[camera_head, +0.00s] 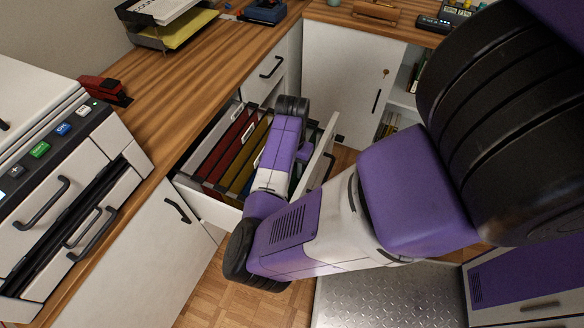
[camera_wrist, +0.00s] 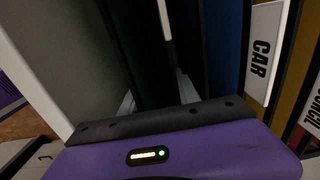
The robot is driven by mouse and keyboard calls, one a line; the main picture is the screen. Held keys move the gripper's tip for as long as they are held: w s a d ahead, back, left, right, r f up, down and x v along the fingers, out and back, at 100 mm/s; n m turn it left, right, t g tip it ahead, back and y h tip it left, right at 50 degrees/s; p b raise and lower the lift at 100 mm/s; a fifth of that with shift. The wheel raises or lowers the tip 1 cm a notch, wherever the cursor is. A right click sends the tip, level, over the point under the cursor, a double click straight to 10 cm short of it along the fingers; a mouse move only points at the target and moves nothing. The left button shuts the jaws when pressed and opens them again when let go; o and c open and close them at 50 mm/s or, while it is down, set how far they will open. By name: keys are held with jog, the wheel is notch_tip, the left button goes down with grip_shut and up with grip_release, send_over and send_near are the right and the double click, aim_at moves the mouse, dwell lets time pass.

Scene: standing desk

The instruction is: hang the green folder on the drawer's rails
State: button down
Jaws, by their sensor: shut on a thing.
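The open drawer (camera_head: 215,206) holds a row of hanging folders. The green folder (camera_wrist: 140,45) is very dark in the wrist view, standing on edge in front of my gripper (camera_wrist: 158,97). My gripper is shut on it, low in the wrist view. The fingertips and most of the green folder are hidden behind my arm in the head view. A blue folder (camera_wrist: 227,45) stands just right of it in the wrist view. I cannot tell whether the green folder's hooks rest on the rails.
Grey (camera_head: 215,150), red (camera_head: 232,145) and yellow (camera_head: 258,140) folders fill the drawer's left part. The drawer front (camera_head: 320,160) is close on the right. A printer (camera_head: 60,170) stands on the wooden desk (camera_head: 150,90).

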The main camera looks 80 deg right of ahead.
jog(key=c, duration=0.8)
grip_release()
jog(key=shift+r+p, duration=0.55)
jog(key=shift+r, duration=3.4)
